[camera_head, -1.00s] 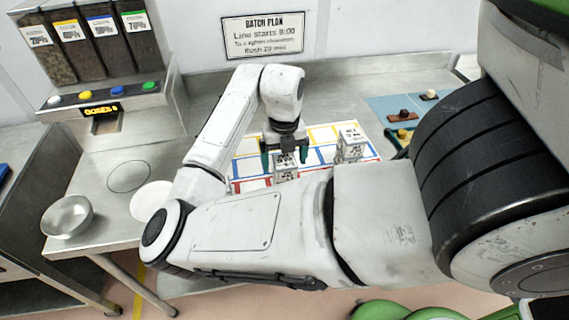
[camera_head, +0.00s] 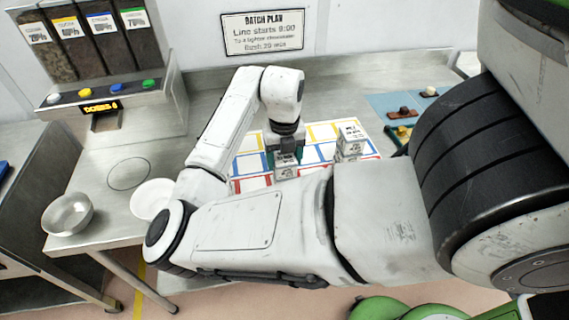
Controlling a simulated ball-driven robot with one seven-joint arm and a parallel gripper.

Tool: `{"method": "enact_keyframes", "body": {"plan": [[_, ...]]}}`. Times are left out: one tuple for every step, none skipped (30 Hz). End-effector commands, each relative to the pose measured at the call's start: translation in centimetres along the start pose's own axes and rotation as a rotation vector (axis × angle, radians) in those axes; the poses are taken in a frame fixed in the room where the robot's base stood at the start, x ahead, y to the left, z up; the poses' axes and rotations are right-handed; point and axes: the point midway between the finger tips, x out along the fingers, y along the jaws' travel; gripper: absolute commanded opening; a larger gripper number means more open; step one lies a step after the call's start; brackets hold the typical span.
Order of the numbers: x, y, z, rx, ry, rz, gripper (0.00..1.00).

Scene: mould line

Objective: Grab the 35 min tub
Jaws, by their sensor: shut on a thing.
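My gripper (camera_head: 285,153) points down over the marked mat and is shut on a small white tub (camera_head: 286,162) with dark print. The arm partly covers this tub, and its label is too small to read. Another tub seems to be just beneath or in front of it; I cannot tell which. More white tubs (camera_head: 351,140) stand stacked to the right on the mat. Their print is also too small to tell which is the 35 min tub.
The mat (camera_head: 324,131) has coloured squares. A blue board (camera_head: 388,103) with small dark and pale pieces lies to the right. A white bowl (camera_head: 152,198) and a metal bowl (camera_head: 67,214) stand at the left, below the dispenser (camera_head: 105,88). A batch plan sign (camera_head: 263,33) hangs behind.

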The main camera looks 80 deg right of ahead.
Motion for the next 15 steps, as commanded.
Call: {"method": "enact_keyframes", "body": {"plan": [[0.0, 0.0, 0.0, 0.000, -0.001, 0.000, 0.32], [0.0, 0.0, 0.0, 0.000, -0.001, 0.000, 0.32], [0.0, 0.0, 0.0, 0.000, -0.001, 0.000, 0.32], [0.0, 0.0, 0.0, 0.000, -0.001, 0.000, 0.32], [0.0, 0.0, 0.0, 0.000, -0.001, 0.000, 0.32], [-0.1, 0.0, 0.0, 0.000, -0.001, 0.000, 0.32], [-0.1, 0.0, 0.0, 0.000, -0.001, 0.000, 0.32], [-0.2, 0.0, 0.0, 0.000, -0.001, 0.000, 0.32], [-0.3, 0.0, 0.1, 0.000, -0.002, 0.001, 0.32], [-0.4, 0.0, 0.1, 0.001, -0.002, 0.001, 0.32], [-0.6, 0.0, 0.1, 0.001, -0.002, 0.001, 0.32], [-0.9, 0.0, 0.1, 0.002, -0.001, 0.001, 0.32], [-1.1, 0.0, 0.0, 0.002, -0.001, 0.001, 0.32], [-1.4, 0.0, 0.1, 0.002, -0.003, 0.002, 0.32], [-2.0, 0.0, 0.1, 0.002, -0.004, 0.002, 0.32]]}}
